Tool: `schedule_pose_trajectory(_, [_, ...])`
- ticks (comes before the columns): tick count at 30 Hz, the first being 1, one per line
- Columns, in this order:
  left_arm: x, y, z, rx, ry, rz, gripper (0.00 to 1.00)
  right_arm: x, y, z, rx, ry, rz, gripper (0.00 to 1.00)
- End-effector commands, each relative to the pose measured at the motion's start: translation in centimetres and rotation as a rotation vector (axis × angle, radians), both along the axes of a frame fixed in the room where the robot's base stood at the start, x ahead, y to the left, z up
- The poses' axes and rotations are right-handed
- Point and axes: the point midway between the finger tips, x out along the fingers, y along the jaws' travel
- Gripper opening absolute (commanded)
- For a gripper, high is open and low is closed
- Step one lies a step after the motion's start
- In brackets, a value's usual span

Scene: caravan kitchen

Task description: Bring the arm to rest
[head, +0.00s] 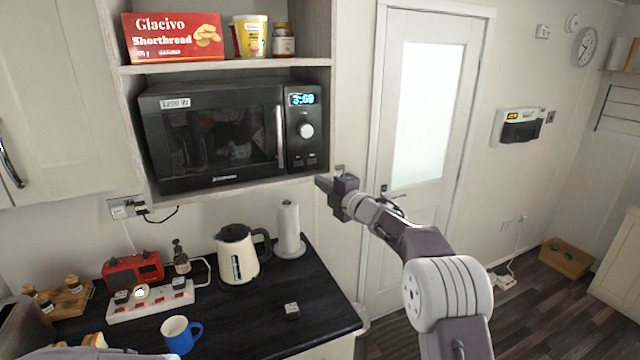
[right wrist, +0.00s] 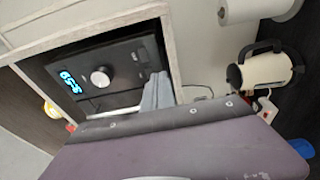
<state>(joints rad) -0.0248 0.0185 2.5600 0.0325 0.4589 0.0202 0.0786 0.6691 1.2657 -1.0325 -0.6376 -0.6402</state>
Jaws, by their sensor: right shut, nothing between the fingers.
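My right arm comes in from the lower right of the head view. Its gripper (head: 322,184) is shut and empty, in the air just below and in front of the microwave's lower right corner. In the right wrist view the closed grey fingers (right wrist: 158,92) show in front of the microwave (right wrist: 105,75), with nothing between them. The microwave (head: 215,135) sits in its shelf niche with its door shut and a lit display. A purple-grey part of my own body shows at the bottom left edge of the head view; my left gripper's fingers do not show.
On the dark counter (head: 245,315) stand a cream kettle (head: 238,258), a paper roll (head: 288,228), a blue mug (head: 180,335), a power strip (head: 150,303) and a red radio (head: 132,270). A white door (head: 425,110) stands behind my right arm. Open floor lies to the right.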

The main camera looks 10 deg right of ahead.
Motion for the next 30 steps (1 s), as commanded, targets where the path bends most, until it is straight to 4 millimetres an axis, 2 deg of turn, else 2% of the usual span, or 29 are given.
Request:
schedule_pose_trajectory(2, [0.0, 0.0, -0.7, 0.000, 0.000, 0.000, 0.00, -0.5, 0.6, 1.0, -0.002, -0.026, 0.009, 0.00])
schedule_pose_trajectory(3, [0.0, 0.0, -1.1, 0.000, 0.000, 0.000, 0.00, -1.0, 1.0, 2.2, -0.003, -0.050, 0.014, 0.00])
schedule_pose_trajectory(5, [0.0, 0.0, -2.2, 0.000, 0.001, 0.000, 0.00, -2.8, 2.0, 3.0, 0.010, -0.057, 0.024, 0.00])
schedule_pose_trajectory(8, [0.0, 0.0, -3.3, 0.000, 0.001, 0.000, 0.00, -5.4, 1.3, 1.0, 0.117, 0.052, -0.051, 0.00])
schedule_pose_trajectory(11, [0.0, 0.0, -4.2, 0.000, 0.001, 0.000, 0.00, -8.2, -0.8, -4.0, 0.277, 0.251, -0.196, 0.00])
schedule_pose_trajectory(14, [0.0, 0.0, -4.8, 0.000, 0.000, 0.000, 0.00, -12.1, -3.1, -10.4, 0.437, 0.475, -0.364, 0.00])
schedule_pose_trajectory(15, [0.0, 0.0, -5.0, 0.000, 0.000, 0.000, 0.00, -14.0, -3.9, -13.2, 0.499, 0.568, -0.437, 0.00])
schedule_pose_trajectory(17, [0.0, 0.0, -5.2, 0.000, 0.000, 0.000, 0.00, -17.4, -5.0, -17.4, 0.588, 0.707, -0.551, 0.00])
schedule_pose_trajectory(18, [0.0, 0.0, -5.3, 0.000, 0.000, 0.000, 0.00, -19.9, -5.6, -20.2, 0.645, 0.800, -0.632, 0.00])
schedule_pose_trajectory(20, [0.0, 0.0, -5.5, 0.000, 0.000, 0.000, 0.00, -24.0, -6.3, -24.1, 0.725, 0.935, -0.758, 0.00])
schedule_pose_trajectory(21, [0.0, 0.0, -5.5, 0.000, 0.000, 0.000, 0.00, -26.8, -6.6, -26.4, 0.775, 1.022, -0.843, 0.00])
schedule_pose_trajectory(24, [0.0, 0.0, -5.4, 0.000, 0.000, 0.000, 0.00, -33.7, -6.9, -31.0, 0.880, 1.215, -1.055, 0.00])
schedule_pose_trajectory(27, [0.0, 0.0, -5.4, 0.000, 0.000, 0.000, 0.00, -39.3, -6.8, -33.9, 0.951, 1.361, -1.238, 0.00])
schedule_pose_trajectory(30, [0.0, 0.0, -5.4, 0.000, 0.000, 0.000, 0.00, -42.8, -6.4, -35.1, 1.009, 1.451, -1.379, 0.00])
